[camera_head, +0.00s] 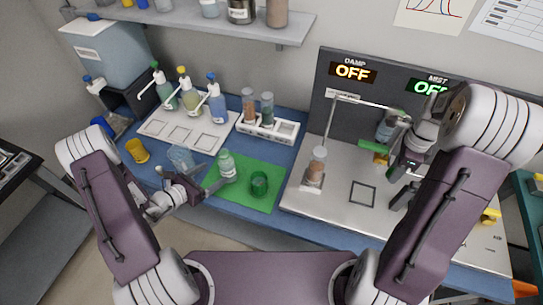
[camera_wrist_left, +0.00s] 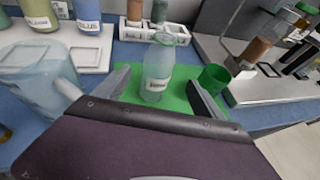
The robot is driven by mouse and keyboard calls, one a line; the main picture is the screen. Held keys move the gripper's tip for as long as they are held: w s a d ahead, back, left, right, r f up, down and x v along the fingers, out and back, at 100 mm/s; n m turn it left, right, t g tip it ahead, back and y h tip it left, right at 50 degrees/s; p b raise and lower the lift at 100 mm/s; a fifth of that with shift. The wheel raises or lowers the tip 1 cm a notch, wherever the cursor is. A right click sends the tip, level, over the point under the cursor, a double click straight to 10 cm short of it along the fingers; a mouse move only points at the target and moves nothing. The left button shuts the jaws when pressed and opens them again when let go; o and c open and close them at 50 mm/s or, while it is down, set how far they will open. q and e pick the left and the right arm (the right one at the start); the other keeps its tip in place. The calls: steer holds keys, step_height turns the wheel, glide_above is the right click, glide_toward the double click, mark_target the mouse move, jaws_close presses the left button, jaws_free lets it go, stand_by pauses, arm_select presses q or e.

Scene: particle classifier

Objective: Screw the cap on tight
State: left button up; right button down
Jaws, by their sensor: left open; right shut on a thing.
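A pale green translucent bottle (camera_head: 227,167) with a white label stands upright on a green mat (camera_head: 228,198). It also shows in the left wrist view (camera_wrist_left: 157,70); I cannot tell whether a cap sits on its neck. My left gripper (camera_head: 203,184) is open and low beside the bottle, which appears between its spread fingers in the left wrist view.
A green cup (camera_head: 259,184) stands right of the bottle. A clear container (camera_head: 181,157) is close behind my left gripper, and a yellow cup (camera_head: 137,151) stands further left. A white rack (camera_head: 267,129) and tray (camera_head: 190,137) are behind. A post-and-arm device (camera_head: 331,125) stands on the station.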

mark_target(221, 169)
steer(key=shift+s+a+r, duration=0.35)
steer(key=shift+s, duration=0.1)
arm_select(q)
steer(key=shift+s, duration=0.1)
arm_select(e)
steer(key=shift+s+r, duration=0.1)
steer(key=shift+r, duration=0.1)
arm_select(q)
steer(key=p+x, duration=0.1)
steer(key=x, duration=0.5)
arm_select(e)
steer(key=shift+w+d+r, duration=0.2)
steer(key=shift+w, duration=0.15)
arm_select(q)
steer(key=shift+d, duration=0.1)
arm_select(e)
steer(key=shift+s+a+r, duration=0.1)
steer(key=shift+s+a, duration=0.05)
